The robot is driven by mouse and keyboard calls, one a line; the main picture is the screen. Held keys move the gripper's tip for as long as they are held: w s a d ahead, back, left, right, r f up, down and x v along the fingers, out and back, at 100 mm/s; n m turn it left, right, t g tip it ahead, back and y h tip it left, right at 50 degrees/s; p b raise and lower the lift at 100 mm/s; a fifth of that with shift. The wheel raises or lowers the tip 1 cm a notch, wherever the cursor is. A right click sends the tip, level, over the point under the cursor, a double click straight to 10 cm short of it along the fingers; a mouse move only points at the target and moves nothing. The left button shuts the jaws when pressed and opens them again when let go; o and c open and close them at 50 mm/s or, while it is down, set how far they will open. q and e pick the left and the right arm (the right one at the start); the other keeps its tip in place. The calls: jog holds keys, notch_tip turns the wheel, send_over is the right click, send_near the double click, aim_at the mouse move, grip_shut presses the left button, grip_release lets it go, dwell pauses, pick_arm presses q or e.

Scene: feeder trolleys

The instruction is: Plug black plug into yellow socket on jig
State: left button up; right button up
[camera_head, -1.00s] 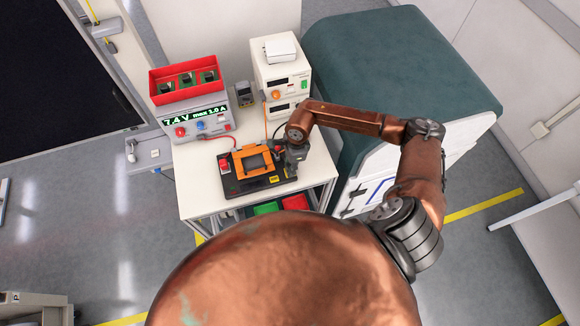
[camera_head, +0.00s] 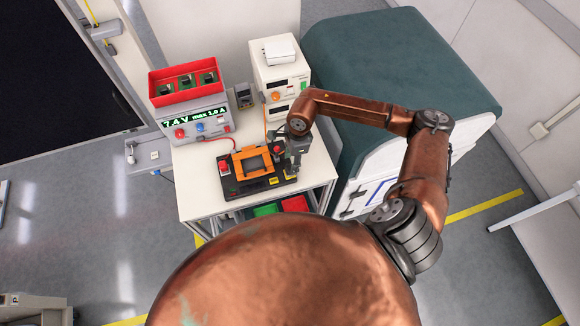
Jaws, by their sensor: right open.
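The jig (camera_head: 236,190) is a black box with an orange frame (camera_head: 252,162) on top, standing on the white trolley top. It has a red button at its left and small yellow patches near its right front; I cannot tell which patch is the yellow socket. My right gripper (camera_head: 293,170) points down at the right end of the jig, with its fingers close to the jig's edge. It is open. The black plug cannot be made out; the gripper and jig hide that spot. My left gripper is not in view.
A grey power supply (camera_head: 195,122) with a red bin (camera_head: 184,80) on top stands at the back left. White stacked instruments (camera_head: 281,75) stand behind the jig. A small meter (camera_head: 244,95) is between them. A green-topped cabinet (camera_head: 385,70) is at the right. The trolley's front left (camera_head: 196,203) is clear.

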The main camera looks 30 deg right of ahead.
notch_tip(320, 180, up, 6)
jog(key=shift+d+r, duration=0.15)
jog(key=shift+d, duration=0.2)
jog(key=shift+s, duration=0.1)
